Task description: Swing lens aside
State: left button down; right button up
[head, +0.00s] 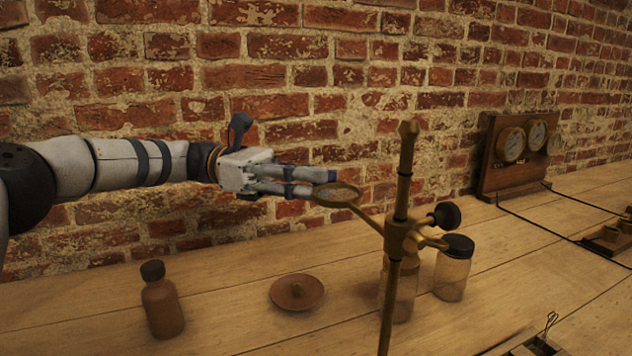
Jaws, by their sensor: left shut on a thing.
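The lens (336,194) is a round glass in a brass ring, on an arm that comes off a brass stand. The stand's upright rod (404,180) carries a clamp with a dark round knob (446,215). My left gripper (322,184) reaches in from the left and is shut on the lens, at the left side of its ring. The fingertips hide part of the ring. The lens is above the bench and to the left of the rod. My right gripper is not in view.
A glass jar (403,293) stands behind the rod, and a dark-lidded jar (453,273) stands to its right. A brown bottle (162,307) and a round brown lid (297,291) are on the wooden bench (230,300). A gauge panel (517,152) stands at the brick wall.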

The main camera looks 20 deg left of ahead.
pick_arm(q)
jog(key=shift+w+d+r, duration=0.15)
jog(key=shift+w+r, duration=0.15)
jog(key=shift+r, duration=0.05)
jog(key=c, duration=1.5)
grip_release()
jog(key=shift+w, duration=0.1)
jog(key=a, duration=0.7)
jog(key=shift+w+a+f, duration=0.2)
jog(key=shift+a, duration=0.05)
jog(key=shift+a+f, duration=0.1)
jog(key=shift+f, duration=0.1)
